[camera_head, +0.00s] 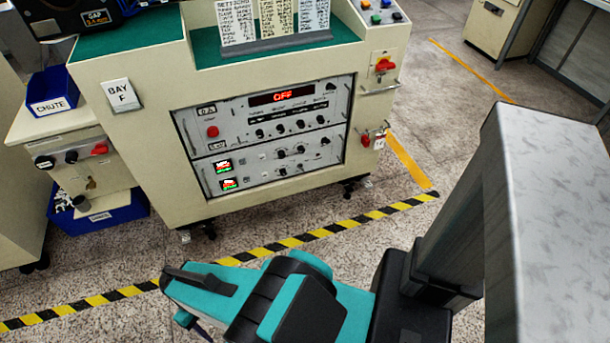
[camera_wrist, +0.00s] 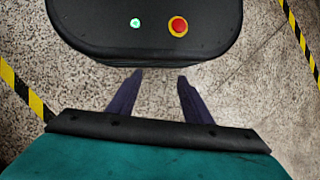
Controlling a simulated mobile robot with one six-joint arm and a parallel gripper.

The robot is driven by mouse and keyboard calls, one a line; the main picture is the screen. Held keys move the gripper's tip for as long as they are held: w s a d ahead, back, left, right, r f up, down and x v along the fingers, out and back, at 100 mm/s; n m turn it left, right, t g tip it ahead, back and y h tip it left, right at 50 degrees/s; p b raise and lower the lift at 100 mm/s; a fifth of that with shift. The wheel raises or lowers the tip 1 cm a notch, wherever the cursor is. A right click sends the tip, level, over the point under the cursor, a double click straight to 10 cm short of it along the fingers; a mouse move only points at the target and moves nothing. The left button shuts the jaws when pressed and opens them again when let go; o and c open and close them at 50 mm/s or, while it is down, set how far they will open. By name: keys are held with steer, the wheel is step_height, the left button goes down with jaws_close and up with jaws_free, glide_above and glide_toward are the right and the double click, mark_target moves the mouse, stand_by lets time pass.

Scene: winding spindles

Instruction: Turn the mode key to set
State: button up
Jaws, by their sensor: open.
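The control panel (camera_head: 262,133) is set in the front of a cream cabinet (camera_head: 150,150). Its red display (camera_head: 283,97) reads OFF. Several small dark knobs and a red button (camera_head: 212,131) are on the panel. The mode key is too small to pick out surely; a small dark control (camera_head: 331,88) right of the display may be it. My gripper (camera_wrist: 160,76) is open and empty over the speckled floor in the wrist view. It is well away from the panel, which that view does not show. The head view does not show the fingertips clearly.
A blue CHUTE bin (camera_head: 53,104) is at left. Yellow-black floor tape (camera_head: 300,238) crosses the floor in front of the cabinet. The floor between tape and cabinet is clear.

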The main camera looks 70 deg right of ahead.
steer(key=w+d+f+m+t+y+b, duration=0.25)
steer(key=w+d+f+t+b, duration=0.2)
steer(key=w+d, duration=0.3)
steer(key=w+d+f+m+t+y+b, duration=0.1)
steer(key=w+d+f+m+t+b, duration=0.2)
steer(key=w+d+b, duration=0.4)
steer(key=d+m+t+b, duration=0.1)
steer(key=d+t+b, duration=0.2)
steer(key=d, duration=0.8)
steer(key=m+t+h+b, duration=0.6)
steer(key=m+h+b, duration=0.3)
steer(key=h+b, duration=0.6)
glide_toward(302, 169)
steer(key=s+a+r+y+b, duration=0.1)
steer(key=s+a+r, duration=0.1)
steer(key=s, duration=0.3)
steer(key=shift+a+f+n, duration=0.1)
steer(key=shift+n, duration=0.15)
steer(key=b+x, duration=0.4)
steer(key=x, duration=0.9)
steer(key=shift+w, duration=0.45)
